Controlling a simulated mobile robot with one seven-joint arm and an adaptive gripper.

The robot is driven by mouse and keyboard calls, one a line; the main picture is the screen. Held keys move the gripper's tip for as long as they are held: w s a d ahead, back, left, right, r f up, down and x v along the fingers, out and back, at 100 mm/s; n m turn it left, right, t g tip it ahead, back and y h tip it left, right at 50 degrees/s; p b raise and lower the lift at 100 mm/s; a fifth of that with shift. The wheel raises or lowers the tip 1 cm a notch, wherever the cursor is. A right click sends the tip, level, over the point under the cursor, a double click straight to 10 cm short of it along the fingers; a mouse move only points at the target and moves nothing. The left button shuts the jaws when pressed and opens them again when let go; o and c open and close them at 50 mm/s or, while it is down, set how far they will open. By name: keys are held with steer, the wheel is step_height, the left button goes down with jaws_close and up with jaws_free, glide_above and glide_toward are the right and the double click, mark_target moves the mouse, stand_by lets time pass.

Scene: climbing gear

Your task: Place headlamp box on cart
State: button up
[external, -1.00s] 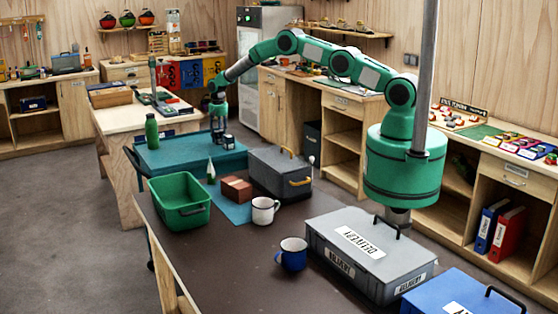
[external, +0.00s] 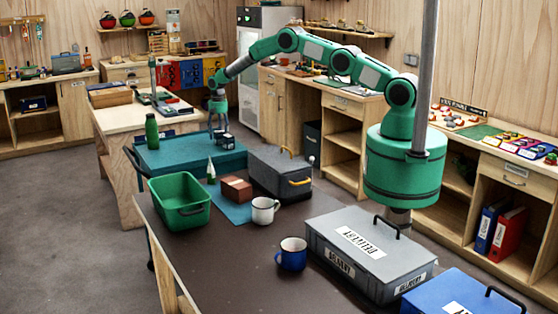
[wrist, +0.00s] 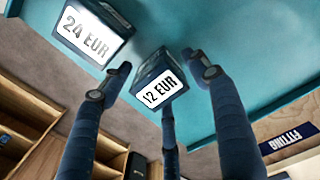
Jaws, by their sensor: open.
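The teal cart (external: 175,156) stands beyond the dark table, with two small dark boxes on its top near the right side. In the wrist view one box carries a "12 EUR" label (wrist: 158,90) and the other a "24 EUR" label (wrist: 86,36). I cannot tell from the labels which is the headlamp box. My gripper (external: 218,123) is over these boxes with its fingers pointing down. In the wrist view its fingers (wrist: 158,78) are spread around the "12 EUR" box, with gaps visible at the sides. Both boxes appear to rest on the teal cart surface (wrist: 250,50).
A green bottle (external: 152,131) stands at the cart's left. The dark table (external: 235,265) holds a green bin (external: 180,215), a grey toolbox (external: 280,172), a white mug (external: 264,210), a blue mug (external: 292,254) and a grey delivery case (external: 370,252). The cart's middle is clear.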

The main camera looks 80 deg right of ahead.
mark_target(219, 131)
step_height(219, 131, up, 10)
steer(key=shift+r, duration=0.1)
stand_by(0.4)
steer(key=shift+r, duration=0.1)
stand_by(0.4)
